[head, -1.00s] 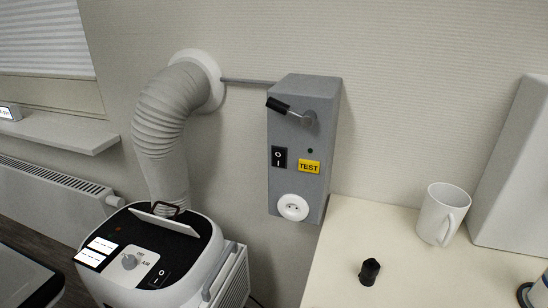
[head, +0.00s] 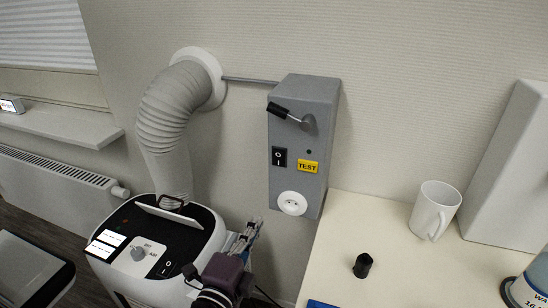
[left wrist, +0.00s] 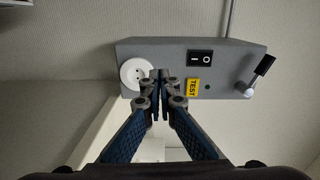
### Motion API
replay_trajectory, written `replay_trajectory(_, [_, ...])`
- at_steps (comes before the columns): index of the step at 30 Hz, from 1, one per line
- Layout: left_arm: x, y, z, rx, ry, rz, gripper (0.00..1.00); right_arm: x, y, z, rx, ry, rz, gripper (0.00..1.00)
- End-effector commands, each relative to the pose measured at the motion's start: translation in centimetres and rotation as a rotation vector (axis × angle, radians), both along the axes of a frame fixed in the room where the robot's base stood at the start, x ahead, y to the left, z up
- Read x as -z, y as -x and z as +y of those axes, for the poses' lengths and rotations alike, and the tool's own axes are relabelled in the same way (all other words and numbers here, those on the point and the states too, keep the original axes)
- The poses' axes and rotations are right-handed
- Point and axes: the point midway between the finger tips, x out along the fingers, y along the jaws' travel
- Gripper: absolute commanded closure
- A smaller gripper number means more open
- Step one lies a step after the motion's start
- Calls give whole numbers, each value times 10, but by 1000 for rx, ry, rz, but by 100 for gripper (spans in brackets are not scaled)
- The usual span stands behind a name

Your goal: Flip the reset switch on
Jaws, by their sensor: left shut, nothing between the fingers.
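A grey box (head: 288,185) is fixed to the wall. On its front are a lever with a black grip (head: 278,110), a black O/I rocker switch (head: 279,156), a yellow TEST label (head: 308,166) and a round white socket (head: 292,203). Which part is the reset switch is not labelled. My left gripper (head: 251,229) is shut and empty, below and left of the box. In the left wrist view the fingertips (left wrist: 160,76) overlap the socket's edge; the rocker (left wrist: 200,58) and lever (left wrist: 264,65) lie to their right. My right gripper is not in view.
A white appliance (head: 200,238) with a ribbed hose (head: 165,120) stands left of my gripper.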

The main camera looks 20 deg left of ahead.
Motion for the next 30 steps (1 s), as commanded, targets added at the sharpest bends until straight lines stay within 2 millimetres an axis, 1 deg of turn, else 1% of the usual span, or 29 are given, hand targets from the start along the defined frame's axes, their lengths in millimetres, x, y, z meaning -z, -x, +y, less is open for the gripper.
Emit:
replay_trajectory(1, [-26,5,-2,5,-15,-41,100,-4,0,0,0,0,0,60])
replay_trajectory(3, [-50,11,-4,7,-29,-83,100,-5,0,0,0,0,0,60])
replay_trajectory(6, [-71,18,-5,6,-42,-121,100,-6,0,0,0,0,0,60])
replay_trajectory(7, [-75,19,-5,6,-45,-128,100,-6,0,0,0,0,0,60])
replay_trajectory(10, [-81,21,-5,6,-50,-139,100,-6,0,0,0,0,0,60])
replay_trajectory(19, [-80,20,-5,7,-49,-139,100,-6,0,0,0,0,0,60])
replay_trajectory(22, [-82,16,-5,7,-49,-139,100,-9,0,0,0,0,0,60])
replay_trajectory(26, [-86,1,-6,7,-49,-140,100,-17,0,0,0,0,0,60])
replay_trajectory(30, [-91,-26,-7,7,-49,-141,100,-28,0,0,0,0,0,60])
